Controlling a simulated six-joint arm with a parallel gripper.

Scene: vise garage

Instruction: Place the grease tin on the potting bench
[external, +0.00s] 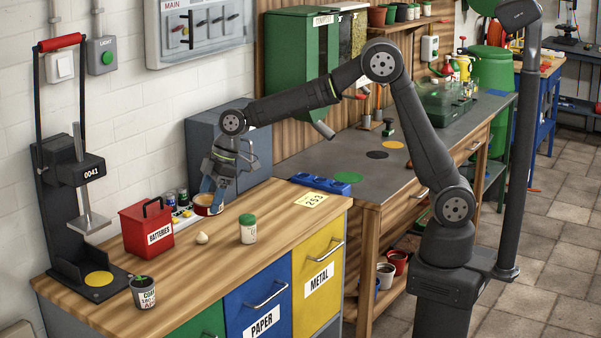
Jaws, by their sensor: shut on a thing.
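My gripper (213,188) is over the back of the wooden-topped counter, pointing down. It is shut on a low round tin (208,201) with a tan top and a reddish side, which looks like the grease tin. The fingers cover part of the tin. I cannot tell whether the tin touches the counter or hangs just above it. The potting bench (327,160) is the grey-topped wooden bench to the right, behind my arm. Green, dark and orange discs lie flat on its top.
On the wooden counter (200,258) stand a red batteries box (147,230), a green-lidded jar (248,229), small cans (183,197), a labelled pot (144,292) and a black press (75,200). A blue tray (320,185) lies at the counter's right end. The potting bench's near top is mostly clear.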

